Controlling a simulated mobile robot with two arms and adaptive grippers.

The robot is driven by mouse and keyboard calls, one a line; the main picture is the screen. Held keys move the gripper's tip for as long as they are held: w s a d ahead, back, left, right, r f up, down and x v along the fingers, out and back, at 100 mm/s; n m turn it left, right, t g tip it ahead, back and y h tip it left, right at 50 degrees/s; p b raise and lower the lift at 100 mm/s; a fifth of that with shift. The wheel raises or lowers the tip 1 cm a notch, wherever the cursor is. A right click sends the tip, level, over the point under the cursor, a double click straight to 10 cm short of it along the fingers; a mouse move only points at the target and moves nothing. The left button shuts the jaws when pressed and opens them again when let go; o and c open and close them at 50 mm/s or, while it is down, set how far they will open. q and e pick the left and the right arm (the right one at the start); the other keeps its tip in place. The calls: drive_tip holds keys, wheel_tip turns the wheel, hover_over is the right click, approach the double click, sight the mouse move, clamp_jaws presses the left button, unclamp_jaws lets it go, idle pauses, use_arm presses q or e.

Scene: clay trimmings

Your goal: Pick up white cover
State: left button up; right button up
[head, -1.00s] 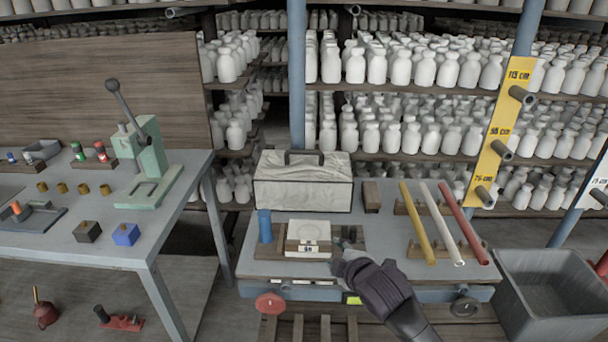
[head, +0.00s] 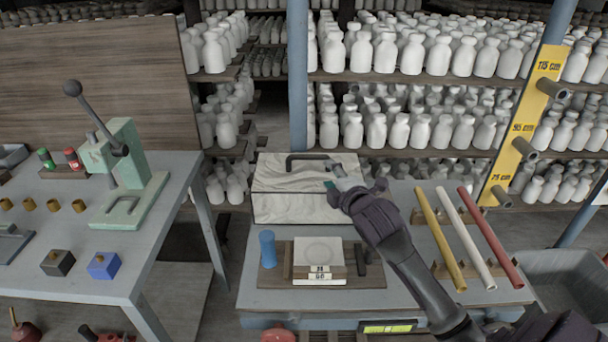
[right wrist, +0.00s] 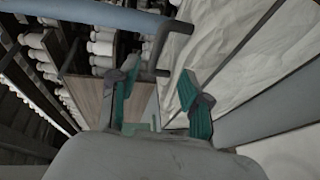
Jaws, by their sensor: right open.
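The white cover (head: 292,200) is a boxy, creased cloth-like cover with a dark handle (head: 308,158) on top. It stands at the back of the grey workbench. My right gripper (head: 334,172) is at the cover's upper right, by the right end of the handle. In the right wrist view the gripper (right wrist: 152,92) is open, with nothing between its teal-padded fingers. The pale creased cover (right wrist: 240,70) fills the right of that view, and the dark handle (right wrist: 162,35) shows beyond the fingertips. I cannot tell whether a finger touches the cover. My left gripper is not in view.
In front of the cover lies a wooden board (head: 372,272) with a blue cylinder (head: 267,248) and a white block (head: 318,252). Yellow, white and red rods (head: 490,238) lie on the right. A side table (head: 60,235) with a green press (head: 130,175) stands left.

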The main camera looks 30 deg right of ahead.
sight(316, 158)
drive_tip(key=x, duration=0.6)
drive_tip(key=shift+w+r, duration=0.1)
drive_tip(key=shift+w, duration=0.2)
drive_tip(key=shift+w+d, duration=0.2)
drive_tip(key=shift+w, duration=0.3)
drive_tip(key=p+x, duration=0.1)
drive_tip(key=x, duration=0.3)
drive_tip(key=shift+d, duration=0.15)
drive_tip(key=shift+w, duration=0.25)
drive_tip(key=shift+c, duration=0.5)
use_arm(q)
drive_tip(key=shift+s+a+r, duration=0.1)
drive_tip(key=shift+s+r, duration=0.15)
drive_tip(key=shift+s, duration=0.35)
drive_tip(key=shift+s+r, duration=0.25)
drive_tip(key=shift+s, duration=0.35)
use_arm(e)
clamp_jaws()
